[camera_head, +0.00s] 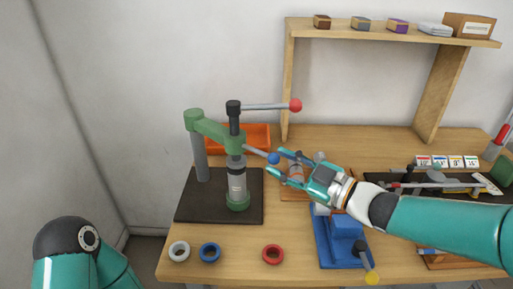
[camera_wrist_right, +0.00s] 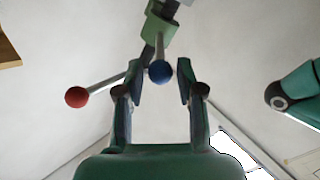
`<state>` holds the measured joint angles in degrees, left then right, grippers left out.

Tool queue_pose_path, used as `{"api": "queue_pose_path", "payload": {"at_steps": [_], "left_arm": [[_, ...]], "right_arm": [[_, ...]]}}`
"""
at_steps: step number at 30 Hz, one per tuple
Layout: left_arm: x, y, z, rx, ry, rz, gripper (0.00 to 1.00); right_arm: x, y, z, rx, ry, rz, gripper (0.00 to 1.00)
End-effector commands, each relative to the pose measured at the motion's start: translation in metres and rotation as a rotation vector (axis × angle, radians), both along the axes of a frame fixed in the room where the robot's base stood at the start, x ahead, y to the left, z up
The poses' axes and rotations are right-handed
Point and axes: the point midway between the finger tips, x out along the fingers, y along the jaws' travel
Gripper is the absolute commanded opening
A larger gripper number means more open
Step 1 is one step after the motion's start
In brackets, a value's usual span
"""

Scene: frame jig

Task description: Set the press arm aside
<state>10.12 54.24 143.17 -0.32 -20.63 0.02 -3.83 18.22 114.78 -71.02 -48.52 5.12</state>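The press stands on a dark base plate (camera_head: 222,207) at the table's left. Its green press arm (camera_head: 213,130) reaches from a grey post to a dark upright spindle. A short rod with a blue knob (camera_head: 273,158) sticks out from the arm's head; the blue knob also shows in the right wrist view (camera_wrist_right: 160,73). A longer lever above ends in a red knob (camera_head: 295,105). My right gripper (camera_head: 276,162) is open, its fingers on either side of the blue knob, with gaps visible in the wrist view. My left gripper is out of view; only part of that arm shows.
Grey, blue (camera_head: 210,253) and red (camera_head: 272,254) rings lie along the front edge. A blue fixture (camera_head: 342,243) stands under my right forearm. An orange tray (camera_head: 255,134) lies behind the press. A wooden shelf frame (camera_head: 288,85) stands at the back.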

Motion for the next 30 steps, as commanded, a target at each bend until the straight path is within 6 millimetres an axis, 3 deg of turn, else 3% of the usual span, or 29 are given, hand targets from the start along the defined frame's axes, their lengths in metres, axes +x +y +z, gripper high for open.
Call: {"api": "queue_pose_path", "payload": {"at_steps": [6,12,24,30], "left_arm": [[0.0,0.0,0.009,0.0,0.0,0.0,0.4],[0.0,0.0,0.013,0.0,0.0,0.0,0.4],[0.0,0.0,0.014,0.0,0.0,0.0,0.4],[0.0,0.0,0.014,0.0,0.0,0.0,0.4]], "right_arm": [[0.027,0.036,0.001,-0.001,0.001,0.001,0.37],[0.041,0.054,0.001,-0.001,0.0,0.0,0.37],[0.045,0.059,0.0,0.0,0.0,-0.004,0.37],[0.045,0.058,0.0,0.0,0.0,-0.004,0.04]]}}
